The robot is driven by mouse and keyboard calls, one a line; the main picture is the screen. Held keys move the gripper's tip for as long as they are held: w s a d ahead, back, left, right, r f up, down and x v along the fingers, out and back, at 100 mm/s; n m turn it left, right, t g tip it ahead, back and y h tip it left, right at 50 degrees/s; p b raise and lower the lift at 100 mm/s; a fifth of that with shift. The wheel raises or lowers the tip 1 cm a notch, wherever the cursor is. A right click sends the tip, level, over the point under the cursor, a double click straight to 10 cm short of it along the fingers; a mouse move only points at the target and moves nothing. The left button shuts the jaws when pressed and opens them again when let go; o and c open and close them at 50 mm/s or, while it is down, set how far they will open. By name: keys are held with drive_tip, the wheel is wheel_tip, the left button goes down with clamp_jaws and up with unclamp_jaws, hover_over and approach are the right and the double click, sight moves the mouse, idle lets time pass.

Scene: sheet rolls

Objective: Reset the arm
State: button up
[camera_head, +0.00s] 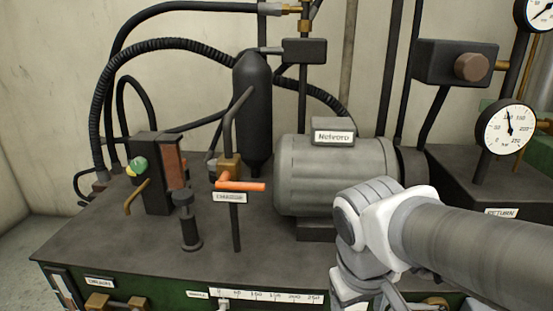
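My arm (465,245) reaches in from the right edge, in front of the machine bench. Its grey and white joints bend downward near the lower middle of the head view. The arm's end runs out of the bottom edge, so my gripper's fingers do not show. I cannot see whether the gripper holds anything. The arm hides the lower right part of the motor area and part of the bench front.
A grey motor (325,180) stands just behind my arm. A black cylinder (253,110), an orange-handled valve (240,185) and a small lever block (152,170) stand left. A pressure gauge (506,128) is at right. The bench top (110,235) is bare at front left.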

wheel_tip(320, 180, up, 21)
drive_tip(key=s+d+m+t+y+p, duration=0.1)
drive_tip(key=s+m+t+p, duration=0.1)
drive_tip(key=p, duration=1.3)
drive_tip(key=shift+s+d+m+t+y+p, duration=0.2)
drive_tip(key=shift+m+t+y+p, duration=0.15)
drive_tip(key=shift+t, duration=0.45)
